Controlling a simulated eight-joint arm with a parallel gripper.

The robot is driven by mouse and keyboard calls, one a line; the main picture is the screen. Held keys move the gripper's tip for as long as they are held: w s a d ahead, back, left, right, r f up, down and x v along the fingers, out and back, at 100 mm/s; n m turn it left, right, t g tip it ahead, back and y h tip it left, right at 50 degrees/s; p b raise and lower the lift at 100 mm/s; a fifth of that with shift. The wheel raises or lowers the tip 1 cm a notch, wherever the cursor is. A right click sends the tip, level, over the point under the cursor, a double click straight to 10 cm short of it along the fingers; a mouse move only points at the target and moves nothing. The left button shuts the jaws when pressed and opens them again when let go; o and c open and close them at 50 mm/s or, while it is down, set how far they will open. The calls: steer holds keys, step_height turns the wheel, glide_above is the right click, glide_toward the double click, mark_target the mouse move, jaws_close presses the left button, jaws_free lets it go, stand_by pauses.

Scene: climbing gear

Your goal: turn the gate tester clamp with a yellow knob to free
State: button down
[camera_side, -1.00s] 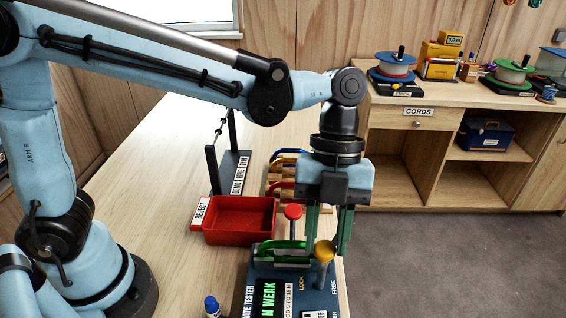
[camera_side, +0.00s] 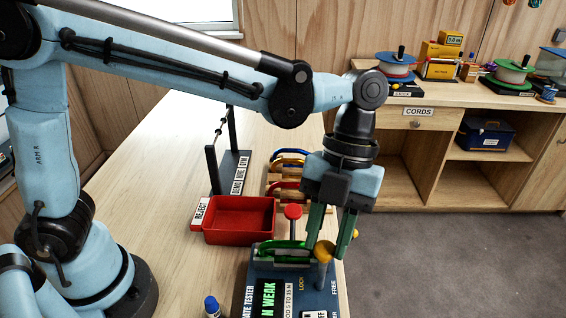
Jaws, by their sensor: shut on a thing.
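The gate tester (camera_side: 284,272) stands at the near end of the bench, with a green carabiner (camera_side: 270,247) lying on it. The clamp's yellow-topped post (camera_side: 324,252) rises at its right side, between the LOCK and FREE labels. My gripper (camera_side: 331,248) is above and behind this post, its green fingers tilted and shut on the clamp's yellow knob.
A red REJECT tray (camera_side: 238,222) lies behind the tester to the left. A red-topped post (camera_side: 293,212) stands close to my left finger. Several coloured carabiners hang on a wooden rack (camera_side: 290,185) farther back. The bench left of the tray is clear.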

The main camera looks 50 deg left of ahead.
steer(key=c, duration=0.8)
jaws_free()
steer(key=shift+r, duration=0.1)
steer(key=v, duration=1.1)
steer(key=shift+w+a+r, duration=0.1)
steer(key=shift+w+r, duration=0.2)
steer(key=shift+r, duration=0.05)
steer(key=s+a+f+n+t, duration=0.1)
steer(key=a+f+n+t, duration=0.2)
steer(key=a+n, duration=0.4)
steer(key=s+a+f+n+t+y, duration=0.1)
steer(key=a+f+n+t, duration=0.3)
steer(key=n, duration=1)
steer(key=s+a+f+n+t, duration=0.1)
steer(key=a+f+n+t, duration=0.3)
steer(key=a+n, duration=0.6)
steer(key=shift+s+f+n+y, duration=0.2)
steer(key=shift+n+y, duration=0.1)
